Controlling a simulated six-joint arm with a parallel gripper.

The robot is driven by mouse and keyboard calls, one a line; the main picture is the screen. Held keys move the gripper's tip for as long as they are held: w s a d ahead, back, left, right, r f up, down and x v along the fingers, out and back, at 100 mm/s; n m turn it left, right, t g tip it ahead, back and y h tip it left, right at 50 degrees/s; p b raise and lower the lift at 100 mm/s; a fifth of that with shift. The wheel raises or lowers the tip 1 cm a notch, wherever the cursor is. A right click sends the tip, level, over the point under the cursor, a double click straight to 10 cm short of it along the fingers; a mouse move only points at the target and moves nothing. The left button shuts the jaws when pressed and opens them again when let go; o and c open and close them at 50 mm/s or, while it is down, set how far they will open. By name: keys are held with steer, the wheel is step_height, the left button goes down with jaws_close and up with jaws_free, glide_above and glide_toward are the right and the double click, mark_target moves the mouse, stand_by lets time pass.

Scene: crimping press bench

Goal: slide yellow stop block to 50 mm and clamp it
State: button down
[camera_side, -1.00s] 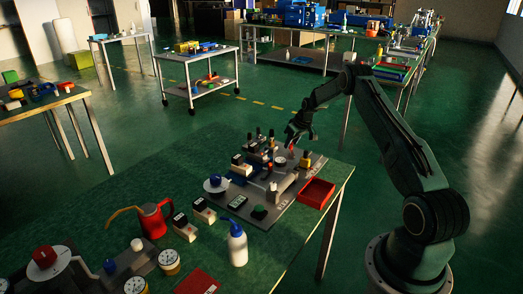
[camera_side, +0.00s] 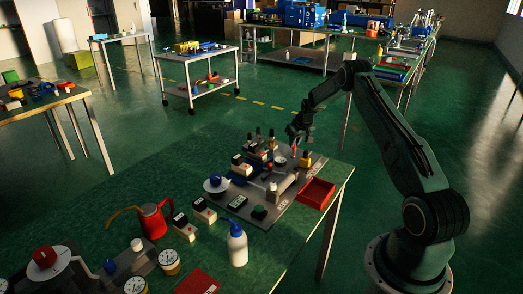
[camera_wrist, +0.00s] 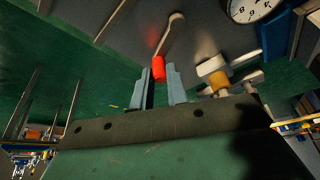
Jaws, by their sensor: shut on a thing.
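My gripper (camera_wrist: 158,88) is shut on the red tip (camera_wrist: 158,68) of a pale lever. The tip sits between the two grey fingers in the wrist view, and the lever arm (camera_wrist: 172,35) runs away from it to a round end. In the side view my gripper (camera_side: 296,137) is above the far right part of the press fixture, with the red tip (camera_side: 294,150) just below it. A small yellow block (camera_side: 305,160) is right beside it. A yellow-orange part (camera_wrist: 217,76) with pale knobs is right of the fingers in the wrist view. Scale marks are too small to read.
A white dial (camera_wrist: 250,7) is close by at the upper right of the wrist view. A red tray (camera_side: 317,194) stands at the right bench edge. Several dark-handled parts crowd the fixture. A red can (camera_side: 153,221) and a white bottle (camera_side: 237,246) stand nearer the camera.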

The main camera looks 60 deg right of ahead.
steer(key=shift+s+d+m+g+h, duration=0.1)
steer(key=shift+s+m+g+h, duration=0.25)
steer(key=shift+m, duration=0.75)
steer(key=shift+s+d+m+g+h, duration=0.15)
steer(key=shift+s+m+h, duration=0.25)
steer(key=shift+m, duration=0.7)
steer(key=c, duration=1.4)
jaws_free()
steer(key=shift+s+a, duration=0.1)
steer(key=shift+r, duration=0.1)
steer(key=shift+v, duration=6.85)
